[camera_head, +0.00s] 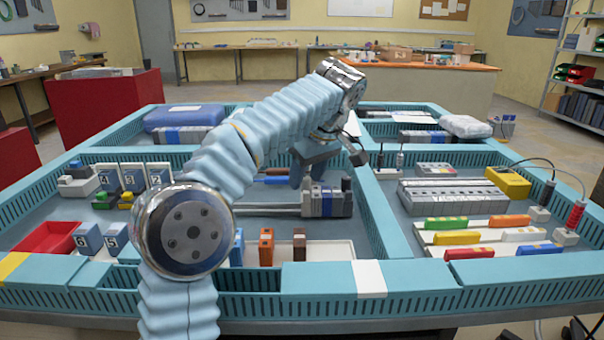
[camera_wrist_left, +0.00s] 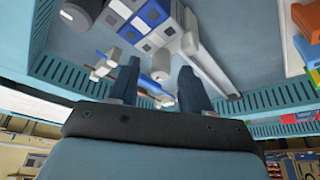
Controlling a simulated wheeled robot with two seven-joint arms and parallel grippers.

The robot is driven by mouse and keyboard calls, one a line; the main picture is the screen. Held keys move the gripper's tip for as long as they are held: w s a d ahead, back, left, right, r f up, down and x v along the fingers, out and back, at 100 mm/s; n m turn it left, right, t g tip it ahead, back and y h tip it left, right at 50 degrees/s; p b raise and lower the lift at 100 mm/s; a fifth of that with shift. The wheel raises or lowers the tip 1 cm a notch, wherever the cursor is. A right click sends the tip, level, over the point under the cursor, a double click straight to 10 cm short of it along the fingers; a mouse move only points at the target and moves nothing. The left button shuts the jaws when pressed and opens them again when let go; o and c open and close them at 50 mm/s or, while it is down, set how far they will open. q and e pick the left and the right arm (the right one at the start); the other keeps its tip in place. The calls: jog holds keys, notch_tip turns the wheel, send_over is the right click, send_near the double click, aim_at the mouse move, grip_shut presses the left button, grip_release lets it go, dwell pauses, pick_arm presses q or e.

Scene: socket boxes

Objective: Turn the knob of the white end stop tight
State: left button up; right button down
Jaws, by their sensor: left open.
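The row of grey, white and blue terminal blocks (camera_head: 322,204) sits on a metal rail (camera_head: 265,210) in the middle of the bench. The row also shows at the top of the left wrist view (camera_wrist_left: 145,25). A white piece that looks like the end stop (camera_wrist_left: 190,42) is at the end of the row. A pale round knob (camera_wrist_left: 160,66) shows between my fingertips in that view. My left gripper (camera_head: 306,181) points down just behind and left of the blocks, its two fingers apart. It also shows in the left wrist view (camera_wrist_left: 159,72). I cannot tell whether the fingers touch the knob.
Orange and brown blocks (camera_head: 266,246) stand in front of the rail. Left are a red bin (camera_head: 48,238) and numbered blocks (camera_head: 88,238). The right compartment holds a grey device (camera_head: 452,195), coloured levers (camera_head: 457,238) and a yellow box (camera_head: 508,183). Blue slotted ducts (camera_head: 372,215) divide the bench.

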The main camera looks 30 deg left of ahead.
pick_arm(q)
grip_shut()
jog(key=shift+m, duration=0.4)
jog(key=m+t, duration=0.1)
jog(key=m, duration=0.1)
jog(key=m+h, duration=0.1)
jog(key=m, duration=0.1)
jog(key=shift+s+a+m+t, duration=0.1)
jog(key=shift+s+m+t, duration=0.05)
jog(key=shift+m+t, duration=0.2)
jog(key=m, duration=0.2)
jog(key=m+t+h, duration=0.1)
jog(key=m, duration=0.1)
jog(key=shift+h, duration=0.3)
jog(key=m+h, duration=0.1)
jog(key=m, duration=0.1)
jog(key=m+h, duration=0.1)
jog(key=m, duration=0.2)
jog(key=shift+a+m, duration=0.15)
jog(key=shift+m, duration=0.2)
jog(key=shift+a+m+h, duration=0.1)
jog(key=shift+m+h, duration=0.9)
jog(key=shift+m, duration=1.6)
jog(key=shift+g, duration=0.35)
